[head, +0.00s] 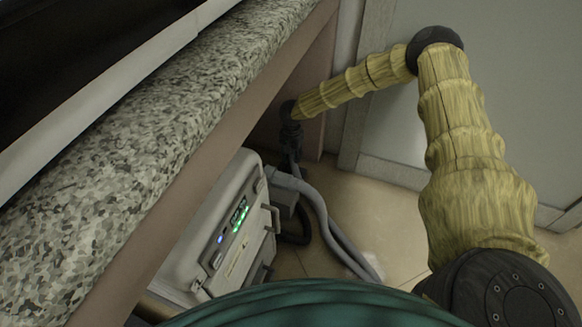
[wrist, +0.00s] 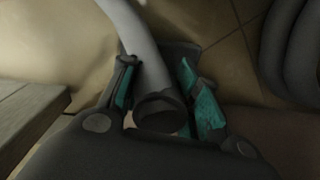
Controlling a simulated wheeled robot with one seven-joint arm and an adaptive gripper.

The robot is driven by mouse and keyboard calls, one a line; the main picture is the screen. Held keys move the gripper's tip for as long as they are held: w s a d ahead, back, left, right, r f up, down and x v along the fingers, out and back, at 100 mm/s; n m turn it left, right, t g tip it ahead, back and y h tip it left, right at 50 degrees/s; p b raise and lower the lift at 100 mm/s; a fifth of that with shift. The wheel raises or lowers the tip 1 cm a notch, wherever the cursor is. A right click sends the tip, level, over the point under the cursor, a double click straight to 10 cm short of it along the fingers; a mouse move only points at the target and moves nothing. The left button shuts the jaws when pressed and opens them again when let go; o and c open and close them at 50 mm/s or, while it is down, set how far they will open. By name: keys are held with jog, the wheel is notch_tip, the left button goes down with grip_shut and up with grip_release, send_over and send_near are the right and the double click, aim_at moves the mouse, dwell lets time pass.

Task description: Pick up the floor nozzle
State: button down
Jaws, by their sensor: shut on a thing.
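My gripper (head: 291,137) reaches down beside the counter, at the end of my yellow arm. In the wrist view my gripper (wrist: 158,88) has its teal-padded fingers on both sides of a grey tube, which I take to be the floor nozzle (wrist: 150,65). The tube's round, dark open end faces the camera, and the fingers are shut on it. A dark flat part shows behind the tube. In the head view I cannot clearly tell the nozzle from the grey hoses below my gripper.
A pale panel wall (head: 390,120) stands behind my arm. Dark hoses (wrist: 290,45) show at right in the wrist view.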

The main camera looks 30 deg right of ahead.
jog(key=shift+r+p, duration=0.35)
jog(key=shift+r, duration=0.05)
notch_tip(320, 180, up, 3)
jog(key=shift+f+p, duration=0.1)
jog(key=shift+p, duration=1.05)
jog(key=s+d+p, duration=0.2)
jog(key=s+p, duration=0.1)
jog(key=s, duration=0.5)
jog(key=s+d+p, duration=0.2)
jog(key=s+p, duration=0.1)
jog(key=s, duration=0.6)
jog(key=shift+s+p, duration=0.25)
jog(key=shift+p, duration=0.15)
jog(key=c, duration=1.9)
grip_release()
jog(key=shift+a+f, duration=0.1)
jog(key=shift+c, duration=0.2)
